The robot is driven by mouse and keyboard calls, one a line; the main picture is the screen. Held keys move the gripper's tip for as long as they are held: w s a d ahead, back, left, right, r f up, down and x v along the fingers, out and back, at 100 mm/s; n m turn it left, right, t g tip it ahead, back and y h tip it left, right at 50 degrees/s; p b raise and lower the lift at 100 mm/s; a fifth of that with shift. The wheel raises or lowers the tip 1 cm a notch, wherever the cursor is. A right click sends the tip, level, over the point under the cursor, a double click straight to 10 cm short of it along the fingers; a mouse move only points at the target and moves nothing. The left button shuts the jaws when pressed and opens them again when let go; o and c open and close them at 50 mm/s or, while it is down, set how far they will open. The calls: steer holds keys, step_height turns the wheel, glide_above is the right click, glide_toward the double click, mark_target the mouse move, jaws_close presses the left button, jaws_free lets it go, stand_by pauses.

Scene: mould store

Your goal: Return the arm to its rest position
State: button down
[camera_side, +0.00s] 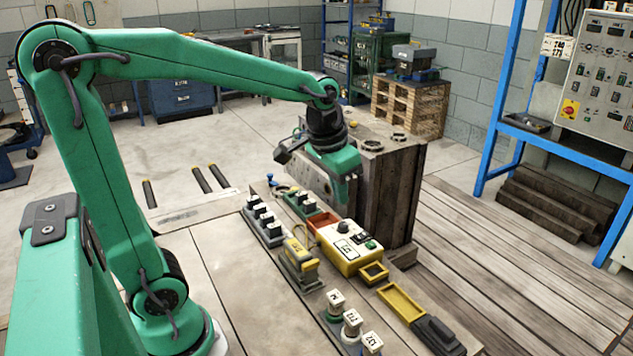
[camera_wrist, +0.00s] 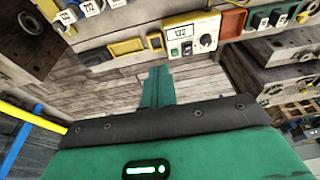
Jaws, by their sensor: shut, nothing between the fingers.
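My arm reaches across the upper part of the side view, bent down at the wrist. My gripper (camera_side: 346,203) hangs pointing down in front of the wooden mould block (camera_side: 395,200), beyond the bench top. Its two green fingers are together with nothing between them. The wrist view also shows the closed fingers of my gripper (camera_wrist: 157,72), over weathered planks. Whether the fingertips touch anything is not clear in either view.
Near my gripper, the bench holds a yellow control box (camera_side: 351,247), a red tray (camera_side: 322,220), a yellow tray (camera_side: 401,302) and several labelled blocks (camera_side: 351,321). A blue rack (camera_side: 503,95) stands at right.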

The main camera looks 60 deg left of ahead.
steer(key=s+d+t, duration=0.1)
steer(key=s+t, duration=0.1)
steer(key=s, duration=1)
steer(key=shift+s+d+r+t, duration=0.25)
steer(key=shift+d+r+t, duration=0.15)
steer(key=c, duration=2.1)
jaws_free()
